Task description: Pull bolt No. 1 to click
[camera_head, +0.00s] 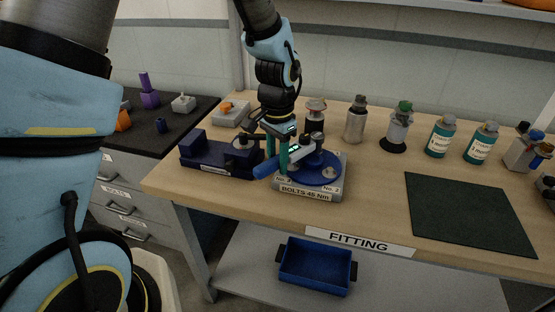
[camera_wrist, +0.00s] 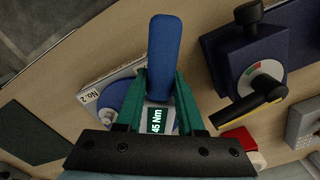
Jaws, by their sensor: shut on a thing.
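My gripper (camera_head: 277,152) has teal fingers and is shut on a torque wrench. The wrench has a blue handle (camera_head: 265,169) and a display reading 45 Nm (camera_wrist: 158,121). In the wrist view the handle (camera_wrist: 165,50) stands out past my fingers. The wrench lies across a blue round flange (camera_head: 325,175) on a grey block (camera_head: 310,192) labelled "BOLTS 45 Nm". Labels No. 2 and No. 3 show on the block; I cannot make out a No. 1 label. The wrench's head end is near the flange middle, and which bolt it sits on cannot be told.
A dark blue tester (camera_head: 215,158) with a dial stands close left of the block. Several bottles, one a teal bottle (camera_head: 440,137), line the bench's back. A dark green mat (camera_head: 470,214) lies right, with bare bench before it. A blue tray (camera_head: 315,268) is on the shelf below.

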